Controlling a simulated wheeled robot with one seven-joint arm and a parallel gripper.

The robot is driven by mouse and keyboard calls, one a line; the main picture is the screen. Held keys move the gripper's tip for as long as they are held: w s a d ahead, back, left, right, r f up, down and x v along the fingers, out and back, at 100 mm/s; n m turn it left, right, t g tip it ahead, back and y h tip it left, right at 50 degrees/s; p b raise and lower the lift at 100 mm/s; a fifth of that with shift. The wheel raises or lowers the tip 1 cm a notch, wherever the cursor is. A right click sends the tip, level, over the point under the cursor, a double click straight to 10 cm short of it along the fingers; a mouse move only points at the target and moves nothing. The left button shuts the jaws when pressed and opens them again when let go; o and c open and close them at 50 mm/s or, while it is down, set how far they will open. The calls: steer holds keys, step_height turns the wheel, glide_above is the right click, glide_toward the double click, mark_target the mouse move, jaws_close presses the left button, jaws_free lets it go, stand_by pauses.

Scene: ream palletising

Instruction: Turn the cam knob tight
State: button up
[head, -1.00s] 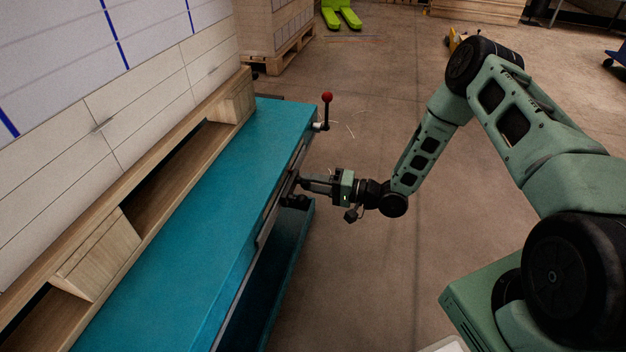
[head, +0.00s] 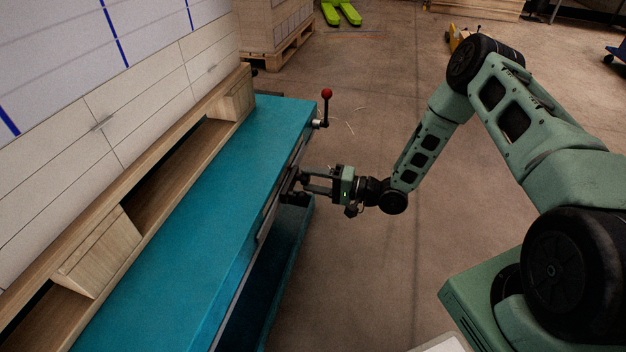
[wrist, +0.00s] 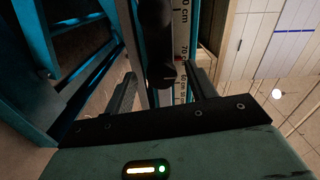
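The cam knob, a black rounded grip (wrist: 158,45), shows in the wrist view in front of a pale centimetre scale (wrist: 182,45) on the teal bench's side. My gripper (wrist: 162,82) is open, with one finger on each side of the knob and a visible gap to each. In the head view my gripper (head: 304,182) reaches level to the bench's right side, just below the top edge. There the knob is dark and hard to tell from the fingertips. Which way the knob is turned cannot be told.
The teal bench top (head: 215,200) is bare. A lever with a red ball (head: 327,93) stands upright at its far right corner. Wooden shelving (head: 165,185) lines its left side. The concrete floor (head: 370,270) right of the bench is clear.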

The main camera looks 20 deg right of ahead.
steer(key=p+v, duration=0.3)
steer(key=v, duration=1.4)
steer(key=shift+s, duration=0.15)
steer(key=shift+d+r, duration=0.1)
